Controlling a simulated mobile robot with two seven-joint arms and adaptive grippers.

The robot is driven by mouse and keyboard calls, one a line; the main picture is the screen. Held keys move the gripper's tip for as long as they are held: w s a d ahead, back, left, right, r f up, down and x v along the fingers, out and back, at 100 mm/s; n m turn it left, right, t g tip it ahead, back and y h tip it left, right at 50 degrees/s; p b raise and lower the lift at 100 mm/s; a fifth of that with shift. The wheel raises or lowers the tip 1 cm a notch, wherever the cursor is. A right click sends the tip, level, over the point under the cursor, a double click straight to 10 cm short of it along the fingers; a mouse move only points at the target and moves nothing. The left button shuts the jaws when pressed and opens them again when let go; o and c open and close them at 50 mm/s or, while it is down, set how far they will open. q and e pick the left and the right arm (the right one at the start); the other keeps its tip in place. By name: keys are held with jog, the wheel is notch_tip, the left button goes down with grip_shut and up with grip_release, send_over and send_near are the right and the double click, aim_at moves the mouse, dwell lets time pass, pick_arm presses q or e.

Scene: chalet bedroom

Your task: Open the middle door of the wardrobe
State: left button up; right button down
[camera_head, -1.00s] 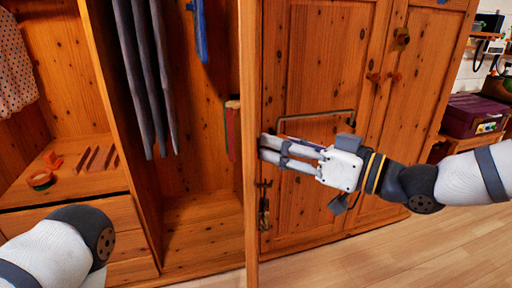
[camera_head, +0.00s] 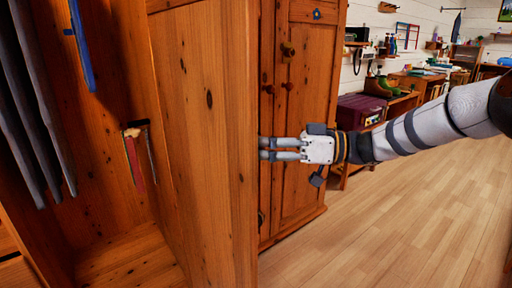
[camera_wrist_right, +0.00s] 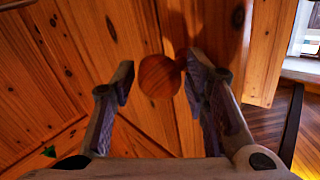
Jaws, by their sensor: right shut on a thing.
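The middle door (camera_head: 205,140) of the wardrobe stands open, swung out toward me. Its broad wooden inner side and near edge show in the head view. My right gripper (camera_head: 268,149) reaches in from the right, its fingertips partly hidden behind the door's edge. The knob is hidden in the head view. My left gripper is not in view.
The open compartment (camera_head: 120,250) at left holds grey hanging clothes (camera_head: 30,110), a blue item (camera_head: 82,45) and a red item (camera_head: 135,160). A closed door (camera_head: 305,120) with small knobs stands to the right. A purple chest (camera_head: 360,112) stands beyond. The wooden floor (camera_head: 410,220) at right is clear.

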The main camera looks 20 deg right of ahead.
jog(key=shift+w+r, duration=0.3)
jog(key=shift+r, duration=0.1)
jog(key=c, duration=1.1)
grip_release()
jog(key=shift+w+a+f, duration=0.15)
jog(key=shift+w, duration=0.15)
jog(key=shift+s, duration=0.1)
jog(key=shift+f, duration=0.1)
jog(key=v, duration=1.2)
